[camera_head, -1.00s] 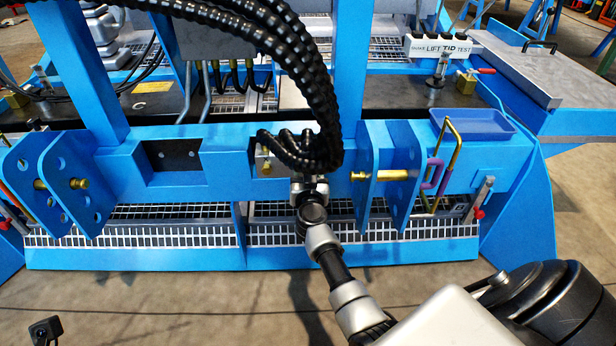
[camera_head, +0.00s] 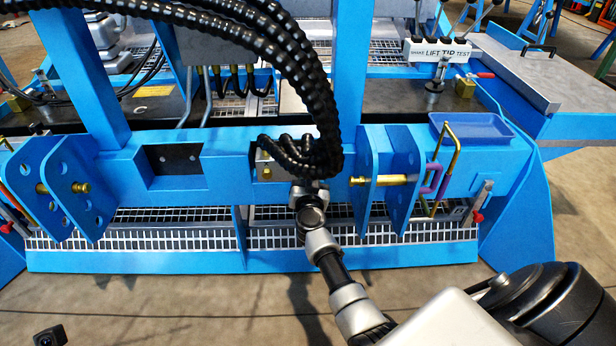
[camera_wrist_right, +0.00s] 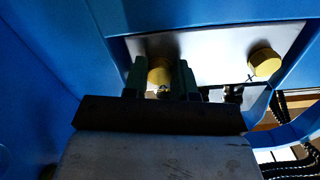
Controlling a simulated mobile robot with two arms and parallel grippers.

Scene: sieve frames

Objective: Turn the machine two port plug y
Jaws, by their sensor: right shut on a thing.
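In the right wrist view, a silver plate (camera_wrist_right: 215,62) set in the blue frame carries two round brass plugs. My right gripper (camera_wrist_right: 161,82) has its two dark fingers either side of the left brass plug (camera_wrist_right: 160,72) and is shut on it. The right brass plug (camera_wrist_right: 264,62) is free, with a small dark mark below its left side, too small to read surely. Any mark by the gripped plug is hidden. In the head view, one brass plug (camera_head: 265,172) shows left of my right wrist; hoses and wrist hide the other. My left gripper is out of view.
Thick black hoses (camera_head: 318,105) hang over the plate. A bracket with a brass pin (camera_head: 385,180) stands to the right, near a purple-and-brass handle (camera_head: 434,178) and a blue tray (camera_head: 470,127). Another bracket (camera_head: 68,188) is at left. Floor in front is open.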

